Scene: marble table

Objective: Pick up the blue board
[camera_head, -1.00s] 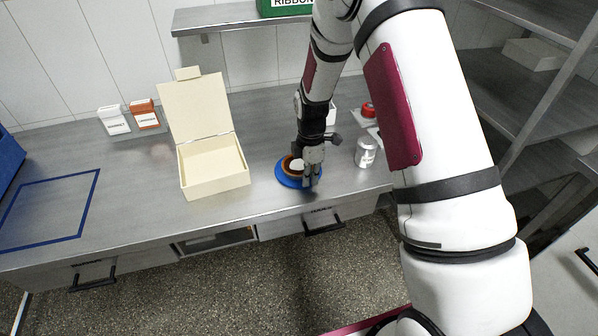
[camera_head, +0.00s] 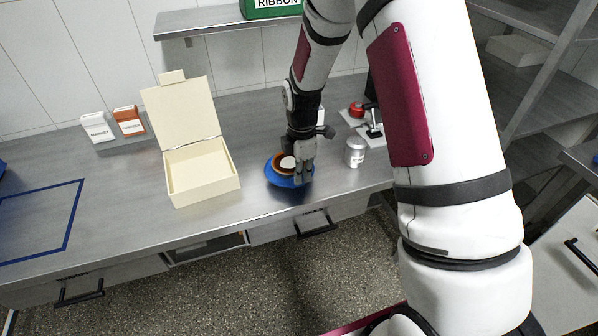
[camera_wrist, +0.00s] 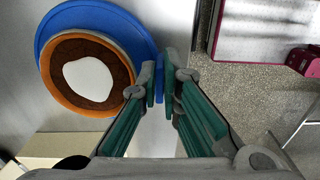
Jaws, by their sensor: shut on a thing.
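The blue board (camera_head: 275,178) is a round blue disc near the front edge of the metal counter. It also shows in the wrist view (camera_wrist: 88,12). An orange-rimmed dish (camera_wrist: 122,97) with a brown filling and a white patch (camera_wrist: 87,79) sits on it. My gripper (camera_head: 303,177) is shut on the board's right rim, with one finger on each side of it in the wrist view (camera_wrist: 165,80). The board looks slightly raised and tilted, with a dark shadow below it. The fingers hide part of the rim.
An open cream box (camera_head: 203,188) stands left of the board. A silver can (camera_head: 355,153) and a red-topped item (camera_head: 357,110) stand to the right. Two small cartons, white (camera_head: 97,128) and orange (camera_head: 129,121), stand at the back. A blue outlined square (camera_head: 70,222) on the left is empty.

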